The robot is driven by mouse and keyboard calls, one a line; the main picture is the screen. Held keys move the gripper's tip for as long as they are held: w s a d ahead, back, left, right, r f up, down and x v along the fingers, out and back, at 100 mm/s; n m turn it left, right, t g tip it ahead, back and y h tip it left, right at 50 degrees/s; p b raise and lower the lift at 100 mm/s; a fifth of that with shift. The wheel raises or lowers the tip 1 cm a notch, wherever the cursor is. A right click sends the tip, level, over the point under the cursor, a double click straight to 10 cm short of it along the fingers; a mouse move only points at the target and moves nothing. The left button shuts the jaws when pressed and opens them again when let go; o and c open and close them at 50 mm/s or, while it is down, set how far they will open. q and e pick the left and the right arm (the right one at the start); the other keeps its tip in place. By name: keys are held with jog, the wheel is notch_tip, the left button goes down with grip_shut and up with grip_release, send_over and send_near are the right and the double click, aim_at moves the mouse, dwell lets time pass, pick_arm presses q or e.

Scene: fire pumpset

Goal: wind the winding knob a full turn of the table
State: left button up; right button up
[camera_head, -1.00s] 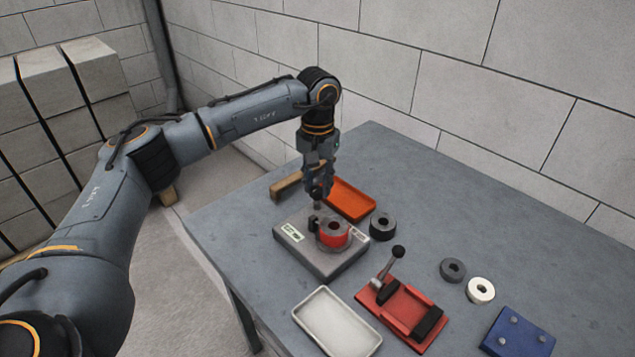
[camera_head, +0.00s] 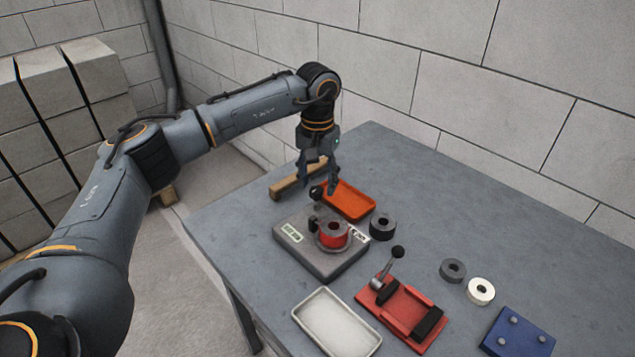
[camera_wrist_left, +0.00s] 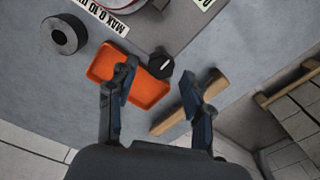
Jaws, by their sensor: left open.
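The winding table is a round grey disc with a red ring (camera_head: 334,236) on a grey base (camera_head: 318,264). The black winding knob (camera_head: 316,192) stands at the base's far side, and in the left wrist view it (camera_wrist_left: 160,64) is a dark faceted top with a pale line. My left gripper (camera_head: 318,184) points down over the knob, its fingers spread to either side. In the left wrist view the open gripper (camera_wrist_left: 159,76) has the knob between and slightly beyond its fingertips, with no contact visible. My right gripper is not in view.
An orange tray (camera_head: 349,200) and a wooden block (camera_head: 290,184) lie close to the gripper. A black ring (camera_head: 382,226), a red fixture with a lever (camera_head: 402,312), a white tray (camera_head: 336,325) and a blue block (camera_head: 518,333) stand nearer. The table's right far side is clear.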

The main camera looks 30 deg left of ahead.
aim_at(317, 188)
pick_arm(q)
notch_tip(317, 188, up, 11)
dwell(0.3)
dwell(0.4)
